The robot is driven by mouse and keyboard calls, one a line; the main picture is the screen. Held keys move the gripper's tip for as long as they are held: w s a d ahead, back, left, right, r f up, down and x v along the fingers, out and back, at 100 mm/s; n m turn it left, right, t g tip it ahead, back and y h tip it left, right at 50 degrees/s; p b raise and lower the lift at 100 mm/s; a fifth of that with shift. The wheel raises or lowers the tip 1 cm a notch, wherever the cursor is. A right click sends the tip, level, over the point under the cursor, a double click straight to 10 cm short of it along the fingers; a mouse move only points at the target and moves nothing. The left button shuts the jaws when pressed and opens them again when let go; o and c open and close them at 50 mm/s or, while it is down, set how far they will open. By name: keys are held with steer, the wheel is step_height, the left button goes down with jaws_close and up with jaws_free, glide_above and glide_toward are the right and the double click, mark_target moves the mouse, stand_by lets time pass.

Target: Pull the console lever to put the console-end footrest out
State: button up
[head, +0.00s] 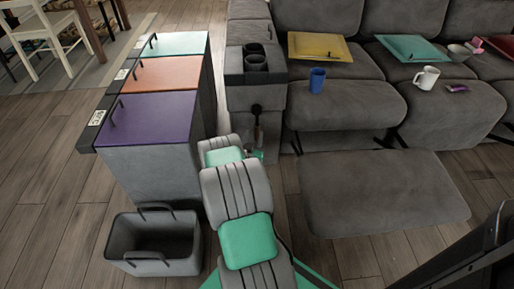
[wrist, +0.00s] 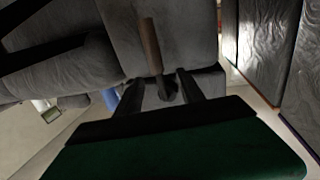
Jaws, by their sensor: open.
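The console (head: 253,95) is a dark grey block with two cup holders at the sofa's left end. The console lever (head: 257,108) shows as a small dark shape on its front, just beyond my gripper (head: 258,143). In the wrist view the lever (wrist: 150,45) has a brown handle and a dark base. My gripper (wrist: 160,85) is open, its fingers either side of the lever's base; contact cannot be told. The console-end footrest (head: 385,195) appears as a wide grey panel standing out before the seat nearest the console, with dark brackets behind it.
Bins with purple (head: 150,118), orange (head: 162,74) and teal (head: 178,43) lids stand close left of my arm. An open grey basket (head: 153,245) is on the floor.

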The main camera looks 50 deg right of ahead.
mark_target(257, 132)
steer(key=shift+n+t, duration=0.3)
steer(key=shift+t, duration=0.1)
steer(key=w+d+f, duration=0.1)
steer(key=d, duration=0.1)
steer(key=w+d+b, duration=0.1)
steer(key=d, duration=0.1)
steer(key=d+f, duration=0.1)
steer(key=d, duration=0.1)
steer(key=shift+w+d+f+b, duration=0.15)
steer(key=shift+w+f+b, duration=0.15)
steer(key=shift+w, duration=0.1)
steer(key=shift+c, duration=0.4)
jaws_close()
